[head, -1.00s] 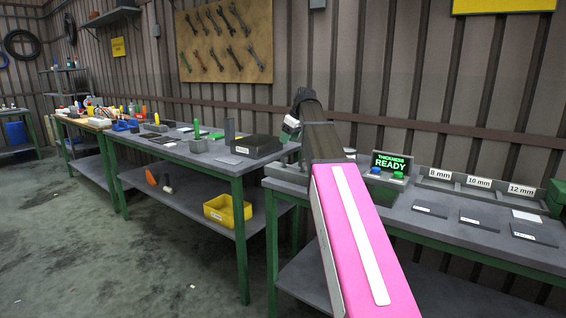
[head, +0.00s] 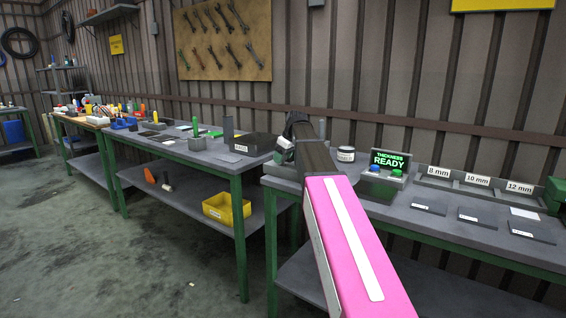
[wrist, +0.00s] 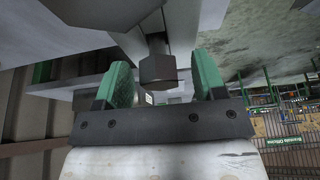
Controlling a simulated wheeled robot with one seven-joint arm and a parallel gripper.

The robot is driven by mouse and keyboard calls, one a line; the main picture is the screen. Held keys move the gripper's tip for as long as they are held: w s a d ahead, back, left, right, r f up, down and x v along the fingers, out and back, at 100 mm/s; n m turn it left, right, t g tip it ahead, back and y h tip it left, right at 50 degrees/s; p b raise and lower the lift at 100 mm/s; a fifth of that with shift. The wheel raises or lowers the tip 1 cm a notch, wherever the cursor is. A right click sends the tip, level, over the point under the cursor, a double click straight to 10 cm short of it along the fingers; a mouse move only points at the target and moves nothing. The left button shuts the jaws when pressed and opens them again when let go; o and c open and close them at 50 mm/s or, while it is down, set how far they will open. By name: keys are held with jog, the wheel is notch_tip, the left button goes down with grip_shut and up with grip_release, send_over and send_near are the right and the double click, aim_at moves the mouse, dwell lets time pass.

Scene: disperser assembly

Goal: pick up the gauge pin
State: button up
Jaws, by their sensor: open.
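My gripper (wrist: 160,82) is open, with its two green fingertips apart in the wrist view. A dark grey faceted head on a narrower shaft, likely the gauge pin (wrist: 158,69), shows in the gap between them. I see no contact with either finger. The shaft runs up against a light grey piece behind it. In the head view my gripper (head: 284,151) is low over the left end of the right bench, mostly behind my own arm. The pin cannot be made out there.
The slotted rack (head: 470,184) and flat dark plates (head: 482,218) lie farther right. A dark box (head: 256,146) sits on the neighbouring bench at left.

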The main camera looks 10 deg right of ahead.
jog(key=shift+c, duration=0.3)
jog(key=c, duration=1.1)
jog(key=shift+r, duration=0.1)
